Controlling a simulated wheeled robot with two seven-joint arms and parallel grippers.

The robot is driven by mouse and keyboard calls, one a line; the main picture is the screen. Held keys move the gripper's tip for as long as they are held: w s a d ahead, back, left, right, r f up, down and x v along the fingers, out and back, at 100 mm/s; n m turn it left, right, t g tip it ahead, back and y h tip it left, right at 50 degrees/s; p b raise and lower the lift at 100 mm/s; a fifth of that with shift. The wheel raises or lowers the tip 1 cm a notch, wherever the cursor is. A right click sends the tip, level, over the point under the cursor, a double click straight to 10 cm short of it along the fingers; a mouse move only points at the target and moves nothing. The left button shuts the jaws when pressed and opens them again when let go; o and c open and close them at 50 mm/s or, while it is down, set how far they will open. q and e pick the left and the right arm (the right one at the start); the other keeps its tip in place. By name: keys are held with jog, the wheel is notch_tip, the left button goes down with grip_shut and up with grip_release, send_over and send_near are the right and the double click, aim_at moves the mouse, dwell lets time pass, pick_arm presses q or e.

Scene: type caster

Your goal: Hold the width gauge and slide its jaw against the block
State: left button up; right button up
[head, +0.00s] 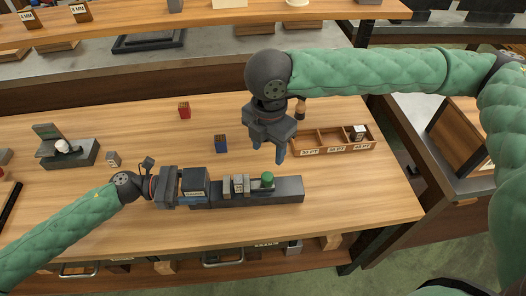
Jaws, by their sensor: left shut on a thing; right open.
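The width gauge (285,192) is a long dark bar lying on the wooden table at front centre, with a green knob (267,179) on its sliding jaw. A small grey block (238,184) sits on the bar left of the knob. I cannot tell whether the jaw touches it. My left gripper (186,188) is shut on the gauge at its left end. My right gripper (267,152) is open and empty, pointing down just above and behind the green knob. The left fingers' exact contact is hard to make out.
A wooden tray with labelled compartments (335,151) stands to the right, with a small block (357,133) in it. A grey device (68,150) is at left. The table front right is clear.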

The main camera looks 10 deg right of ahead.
pick_arm(q)
jog(key=o, duration=1.1)
jog(key=a, duration=0.8)
jog(key=a+r, duration=0.1)
jog(key=a, duration=0.3)
jog(key=shift+w, duration=0.3)
jog(key=shift+r, duration=0.15)
